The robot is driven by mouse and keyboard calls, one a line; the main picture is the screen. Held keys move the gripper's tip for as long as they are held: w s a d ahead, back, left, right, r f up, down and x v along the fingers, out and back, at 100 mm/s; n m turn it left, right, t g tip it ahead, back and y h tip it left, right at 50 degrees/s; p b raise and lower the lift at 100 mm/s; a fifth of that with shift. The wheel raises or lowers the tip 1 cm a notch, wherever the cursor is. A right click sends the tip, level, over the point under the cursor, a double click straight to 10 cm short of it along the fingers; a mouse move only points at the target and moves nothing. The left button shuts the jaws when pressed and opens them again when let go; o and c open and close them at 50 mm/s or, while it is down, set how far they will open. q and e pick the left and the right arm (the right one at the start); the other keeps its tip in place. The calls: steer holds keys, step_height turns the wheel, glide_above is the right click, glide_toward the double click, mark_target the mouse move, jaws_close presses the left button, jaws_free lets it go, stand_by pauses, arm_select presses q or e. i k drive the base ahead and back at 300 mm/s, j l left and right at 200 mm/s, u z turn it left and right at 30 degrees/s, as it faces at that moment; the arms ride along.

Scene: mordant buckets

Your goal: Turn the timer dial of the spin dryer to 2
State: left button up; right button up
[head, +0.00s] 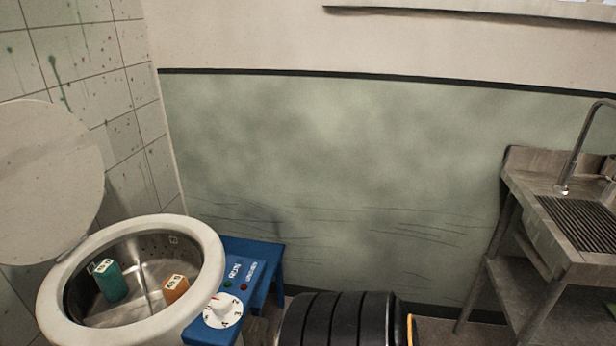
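The spin dryer (48,308) stands at the lower left with its round lid (45,180) raised and its steel drum open. A blue control panel (243,262) is on its right side. The timer dial (222,310) is a white disc with dark numerals and a white knob, near the bottom edge. A small red mark shows near the knob; the exact setting is too small to tell. Inside the drum are a green tagged piece (110,284) and an orange tagged piece (176,290). Neither of my grippers is in view.
A black ribbed object (340,322) with a yellow edge is at the bottom centre, right of the panel. A metal sink stand (560,235) with a tap (572,150) is at the right. Tiled wall (85,75) closes off the left side.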

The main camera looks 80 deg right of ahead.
mark_target(221, 304)
steer(key=i+z, duration=0.1)
steer(key=z, duration=1.8)
steer(key=k+l+u, duration=0.1)
steer(key=k, duration=0.3)
steer(key=k+l, duration=0.2)
steer(key=k, duration=0.15)
steer(key=i+j, duration=0.1)
steer(key=i, duration=0.35)
steer(key=j+u, duration=0.05)
